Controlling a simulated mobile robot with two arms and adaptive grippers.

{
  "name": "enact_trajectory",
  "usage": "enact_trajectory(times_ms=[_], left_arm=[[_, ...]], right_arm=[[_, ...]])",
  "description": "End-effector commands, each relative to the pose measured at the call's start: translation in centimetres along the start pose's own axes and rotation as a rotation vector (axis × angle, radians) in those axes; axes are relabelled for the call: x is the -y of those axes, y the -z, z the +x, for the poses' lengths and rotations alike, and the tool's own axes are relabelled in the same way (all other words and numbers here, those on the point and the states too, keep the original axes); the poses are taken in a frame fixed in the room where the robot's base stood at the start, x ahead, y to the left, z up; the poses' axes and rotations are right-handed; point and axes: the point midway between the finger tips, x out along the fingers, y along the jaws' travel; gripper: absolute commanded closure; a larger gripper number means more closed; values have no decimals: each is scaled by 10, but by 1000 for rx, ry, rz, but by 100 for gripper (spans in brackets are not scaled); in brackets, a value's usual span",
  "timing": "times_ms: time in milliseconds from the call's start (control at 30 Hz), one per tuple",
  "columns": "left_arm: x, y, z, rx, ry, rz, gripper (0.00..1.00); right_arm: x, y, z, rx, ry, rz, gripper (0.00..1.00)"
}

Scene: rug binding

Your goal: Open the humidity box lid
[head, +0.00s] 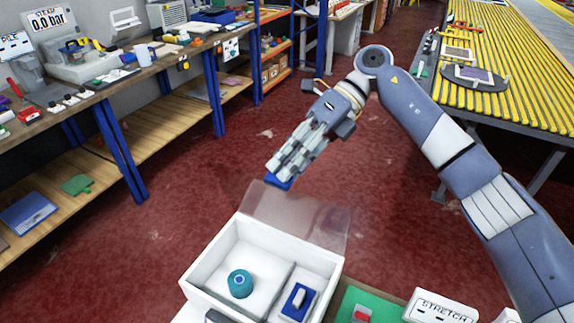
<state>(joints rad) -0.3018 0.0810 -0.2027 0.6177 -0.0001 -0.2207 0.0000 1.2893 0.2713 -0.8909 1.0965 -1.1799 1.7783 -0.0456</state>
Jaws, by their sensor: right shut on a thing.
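The humidity box (213,262) is a white open-topped box at the bottom centre of the head view. Its see-through lid (310,217) stands raised along the box's far side, so the inside shows. A teal spool-like thing (240,283) sits in the left compartment. A blue block with a white piece (298,300) sits in the right one. My right gripper (280,172) is shut on a small blue piece (277,183) at the lid's upper edge; the fingers hide most of it. My left gripper is not in view.
A green mat (352,297) with a red piece and a white "STRETCH" block (440,308) lie right of the box. A cluttered workbench (130,83) is at left, a yellow-slatted conveyor (490,45) at right. Red floor (190,200) between them is clear.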

Motion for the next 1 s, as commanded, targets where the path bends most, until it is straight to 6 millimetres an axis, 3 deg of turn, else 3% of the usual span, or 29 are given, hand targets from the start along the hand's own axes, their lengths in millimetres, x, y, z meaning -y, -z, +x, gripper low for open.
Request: enact_trajectory(times_ms=[33,67,100,133,767,867,1000], left_arm=[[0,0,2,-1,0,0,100],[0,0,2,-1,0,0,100],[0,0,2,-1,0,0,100],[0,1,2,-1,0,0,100],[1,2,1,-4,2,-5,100],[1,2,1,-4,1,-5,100],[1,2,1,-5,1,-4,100]], right_arm=[[17,8,6,-16,24,24,100],[17,8,6,-16,24,24,100],[17,8,6,-16,24,25,73],[17,8,6,-16,25,25,67],[15,7,6,-19,25,22,67],[14,7,-1,-18,26,23,67],[12,6,-25,-14,27,22,67]])
